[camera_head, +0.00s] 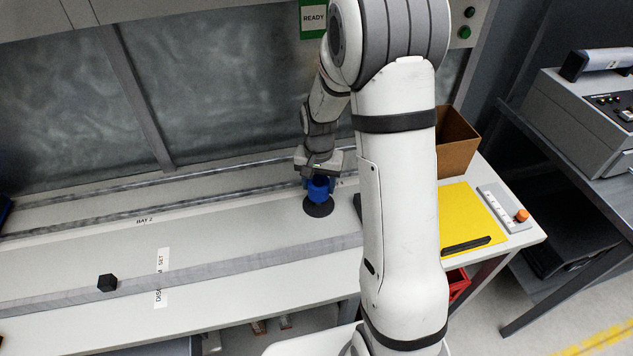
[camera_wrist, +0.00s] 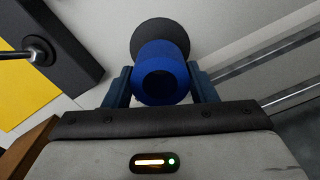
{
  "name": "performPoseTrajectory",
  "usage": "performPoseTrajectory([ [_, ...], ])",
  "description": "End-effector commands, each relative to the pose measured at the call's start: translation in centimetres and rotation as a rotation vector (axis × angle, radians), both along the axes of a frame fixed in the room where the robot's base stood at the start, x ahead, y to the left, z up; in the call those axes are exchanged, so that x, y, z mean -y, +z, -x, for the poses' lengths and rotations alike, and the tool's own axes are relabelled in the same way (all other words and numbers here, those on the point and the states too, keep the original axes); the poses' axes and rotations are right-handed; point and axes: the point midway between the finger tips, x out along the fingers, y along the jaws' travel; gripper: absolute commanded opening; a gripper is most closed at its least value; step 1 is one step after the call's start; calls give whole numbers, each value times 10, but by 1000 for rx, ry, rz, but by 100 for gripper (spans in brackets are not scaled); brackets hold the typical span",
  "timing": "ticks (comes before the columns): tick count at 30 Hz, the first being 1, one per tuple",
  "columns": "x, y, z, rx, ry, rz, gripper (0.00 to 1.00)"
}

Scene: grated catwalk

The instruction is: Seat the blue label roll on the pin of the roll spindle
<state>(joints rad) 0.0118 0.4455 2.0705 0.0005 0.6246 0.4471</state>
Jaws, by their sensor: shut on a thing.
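The blue label roll (camera_wrist: 160,88) is a short blue cylinder with a dark open core. It also shows under my wrist in the head view (camera_head: 319,187). My gripper (camera_wrist: 160,85) is shut on its sides, one finger on each side. A wider dark round disc (camera_head: 318,207) shows directly beneath the roll; I cannot tell whether they touch. A dark block with an upright metal pin (camera_wrist: 38,52), apparently the roll spindle, is at upper left in the wrist view, apart from the roll. In the head view my arm largely hides that area.
A yellow mat (camera_head: 460,215) with a dark bar, a white switch box (camera_head: 503,208) and a brown bin (camera_head: 455,140) are at the bench's right. A small black block (camera_head: 107,283) sits on the front rail at left. The bench left of the roll is mostly clear.

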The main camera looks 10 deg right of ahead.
Motion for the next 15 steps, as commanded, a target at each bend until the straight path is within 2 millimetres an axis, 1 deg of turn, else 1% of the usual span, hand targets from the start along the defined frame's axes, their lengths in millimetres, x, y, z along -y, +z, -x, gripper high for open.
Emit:
performPoseTrajectory([
  [1, 0, -4, 0, 0, 0, 0, 28],
  [15, 0, -23, 0, -1, -1, 0, 28],
])
